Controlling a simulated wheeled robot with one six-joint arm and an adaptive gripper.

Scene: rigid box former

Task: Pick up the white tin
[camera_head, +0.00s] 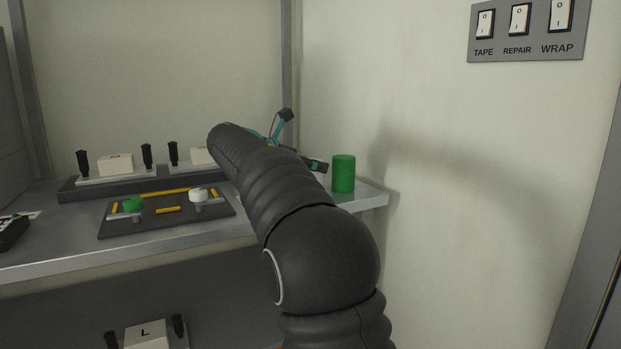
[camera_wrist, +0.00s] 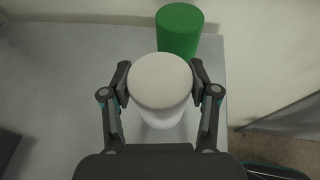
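The white tin (camera_wrist: 160,82) shows in the wrist view, its round top facing the camera and its side narrowing away below. My gripper (camera_wrist: 161,82) has one finger on each side of it, and both finger pads appear to touch the tin's sides. In the head view my arm hides the tin. There, parts of my gripper (camera_head: 301,140) show past the end of my arm, over the right part of the bench. Whether the tin's base rests on the bench or is clear of it cannot be told.
A green cylinder (camera_head: 343,173) stands close by at the bench's right end; it also shows just beyond the tin in the wrist view (camera_wrist: 180,30). A dark tray (camera_head: 168,222) with small parts lies left of my arm. The wall is close behind the bench.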

